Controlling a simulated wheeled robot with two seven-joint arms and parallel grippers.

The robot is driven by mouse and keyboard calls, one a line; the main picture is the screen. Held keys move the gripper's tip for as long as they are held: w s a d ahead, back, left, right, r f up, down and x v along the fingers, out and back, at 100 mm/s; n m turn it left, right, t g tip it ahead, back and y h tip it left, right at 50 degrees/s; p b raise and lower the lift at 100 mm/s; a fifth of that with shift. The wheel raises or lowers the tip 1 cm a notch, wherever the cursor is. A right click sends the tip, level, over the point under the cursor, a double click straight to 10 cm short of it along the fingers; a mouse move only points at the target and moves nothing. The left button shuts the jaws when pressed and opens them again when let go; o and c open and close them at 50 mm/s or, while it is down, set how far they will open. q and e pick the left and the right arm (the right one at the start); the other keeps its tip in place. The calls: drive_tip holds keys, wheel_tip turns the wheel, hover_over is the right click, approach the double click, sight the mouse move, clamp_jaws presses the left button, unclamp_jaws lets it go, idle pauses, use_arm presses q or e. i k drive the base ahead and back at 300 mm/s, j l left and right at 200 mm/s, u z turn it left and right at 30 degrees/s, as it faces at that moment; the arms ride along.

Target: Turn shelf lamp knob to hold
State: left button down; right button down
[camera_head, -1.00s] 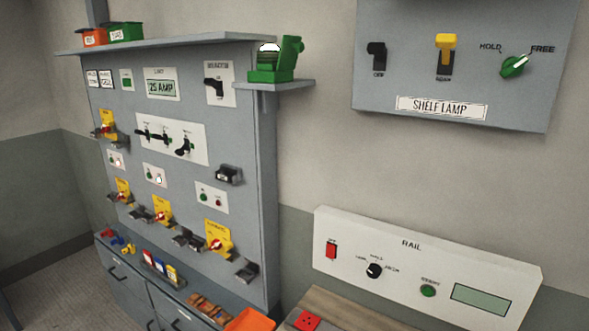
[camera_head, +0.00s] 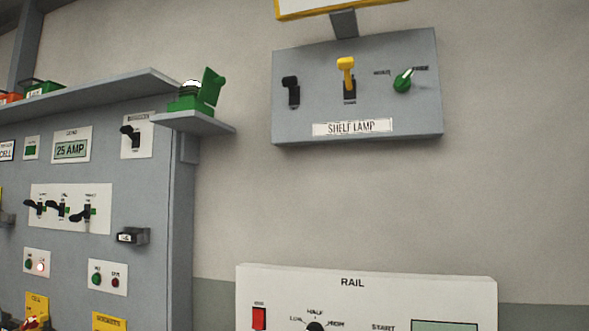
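The grey shelf lamp panel (camera_head: 357,105) is on the wall right of centre, with a white "SHELF LAMP" label (camera_head: 352,127). Its green knob (camera_head: 403,82) is at the panel's right side. The knob's pale pointer tilts up and right, towards the right-hand label, which reads FREE in the earlier frame; HOLD is the left-hand label. A yellow-handled lever (camera_head: 346,72) is at the panel's middle and a black switch (camera_head: 292,90) at its left. Neither of my grippers is in view.
A grey cabinet panel (camera_head: 150,190) with switches and a "25 AMP" display (camera_head: 71,149) stands at left. Its small side shelf (camera_head: 210,124) holds a green device (camera_head: 195,95). A white RAIL panel (camera_head: 360,288) is below. The wall between is bare.

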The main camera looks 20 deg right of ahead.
sight(402, 82)
drive_tip(key=k+z, duration=0.15)
drive_tip(key=z, duration=1.1)
